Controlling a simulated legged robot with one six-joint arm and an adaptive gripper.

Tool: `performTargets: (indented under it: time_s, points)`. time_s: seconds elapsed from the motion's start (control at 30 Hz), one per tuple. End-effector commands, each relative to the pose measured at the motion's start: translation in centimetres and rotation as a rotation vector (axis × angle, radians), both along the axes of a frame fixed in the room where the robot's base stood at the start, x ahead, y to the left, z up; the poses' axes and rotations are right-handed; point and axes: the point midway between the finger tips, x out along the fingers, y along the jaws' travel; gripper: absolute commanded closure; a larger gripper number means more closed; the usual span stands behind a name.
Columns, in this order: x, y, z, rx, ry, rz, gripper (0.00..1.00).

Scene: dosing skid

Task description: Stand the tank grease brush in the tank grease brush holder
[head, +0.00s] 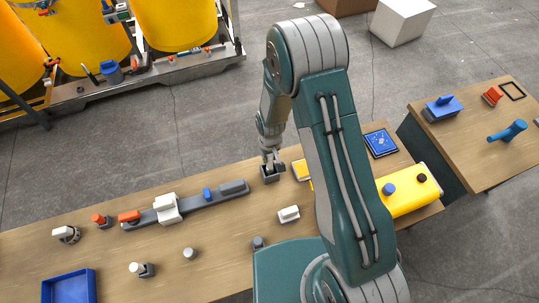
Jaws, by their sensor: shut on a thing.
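My gripper (269,156) points down at the back edge of the near bench, in the middle of the head view. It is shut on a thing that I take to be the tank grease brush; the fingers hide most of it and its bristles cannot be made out. Directly below the fingertips stands a small dark grey square cup (270,178), which looks like the tank grease brush holder. The gripper's tip is at the cup's mouth. I cannot tell how deep the held thing sits in it.
A grey rail (190,204) with a white block (167,208) lies left of the cup. A yellow item (301,170) is close on its right, and a white block (289,214) is in front. A blue tray (68,288) sits front left. My arm hides part of the bench.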

Motion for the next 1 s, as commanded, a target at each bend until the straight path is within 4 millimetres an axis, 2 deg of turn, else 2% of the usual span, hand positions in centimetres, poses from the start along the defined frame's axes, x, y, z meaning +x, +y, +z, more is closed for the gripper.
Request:
performTargets:
  time_s: [0.1,0.13,0.2,0.57,0.67,0.77,1.0]
  points:
    - [0.0,0.0,-0.3,0.0,0.0,0.0,1.0]
    - [0.0,0.0,-0.2,0.0,0.0,0.0,0.54]
    - [0.0,0.0,-0.2,0.0,0.0,0.0,0.27]
    - [0.0,0.0,-0.2,0.0,0.0,0.0,0.27]
    - [0.1,0.0,0.4,0.001,-0.002,0.0,0.27]
    - [0.1,0.0,1.7,0.002,-0.005,0.0,0.27]
    - [0.1,0.0,6.4,0.001,-0.005,0.0,0.27]
